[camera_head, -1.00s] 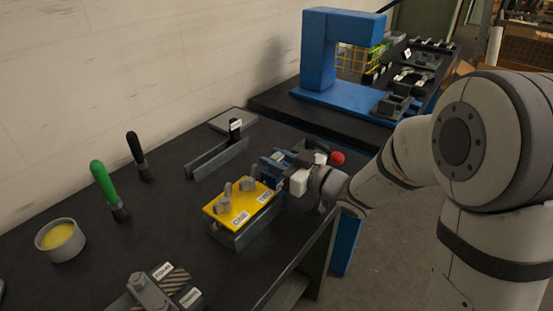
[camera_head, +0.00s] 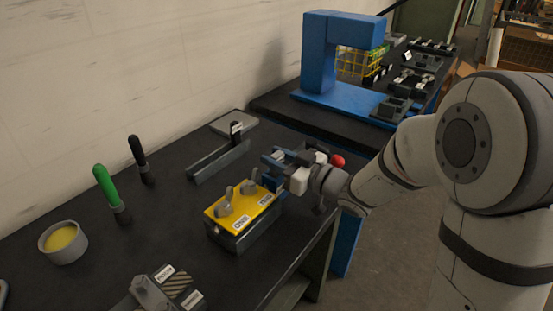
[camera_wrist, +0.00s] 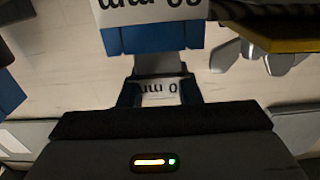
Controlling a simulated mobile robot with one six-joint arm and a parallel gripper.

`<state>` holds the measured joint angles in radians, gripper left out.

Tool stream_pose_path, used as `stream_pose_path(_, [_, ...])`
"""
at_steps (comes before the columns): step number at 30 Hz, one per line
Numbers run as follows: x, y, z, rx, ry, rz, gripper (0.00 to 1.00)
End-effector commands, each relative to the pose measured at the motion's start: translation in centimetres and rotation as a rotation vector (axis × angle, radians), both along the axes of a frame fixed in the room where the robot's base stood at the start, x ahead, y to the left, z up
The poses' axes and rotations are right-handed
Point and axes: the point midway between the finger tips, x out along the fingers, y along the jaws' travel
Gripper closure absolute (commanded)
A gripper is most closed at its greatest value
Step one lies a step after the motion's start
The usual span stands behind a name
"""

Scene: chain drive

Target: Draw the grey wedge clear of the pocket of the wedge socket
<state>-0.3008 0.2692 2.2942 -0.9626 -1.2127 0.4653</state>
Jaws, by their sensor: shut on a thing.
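In the wrist view, the blue-and-dark fingers of my gripper (camera_wrist: 159,92) are closed around a narrow grey piece, which appears to be the grey wedge (camera_wrist: 158,64). A white label lies between the fingers. The wedge's far end runs behind a blue block with a white labelled face (camera_wrist: 152,38), which may be part of the wedge socket. I cannot tell how much of the wedge sits in the pocket. In the head view, my gripper (camera_head: 274,172) is just behind and right of the yellow-topped block, and it hides the wedge.
The yellow-topped block (camera_head: 228,222) with grey knobs stands close to my gripper. A red ball knob (camera_head: 338,160) is to the right. A grey channel (camera_head: 218,160), green-handled tool (camera_head: 106,186) and round tin (camera_head: 45,246) lie left. A blue press frame (camera_head: 318,60) stands behind.

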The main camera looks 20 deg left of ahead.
Motion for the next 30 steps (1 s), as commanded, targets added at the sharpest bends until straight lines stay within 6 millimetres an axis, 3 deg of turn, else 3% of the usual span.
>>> stream_pose_path(30, [0.1, 0.0, 5.5, 0.003, -0.003, 0.000, 1.00])
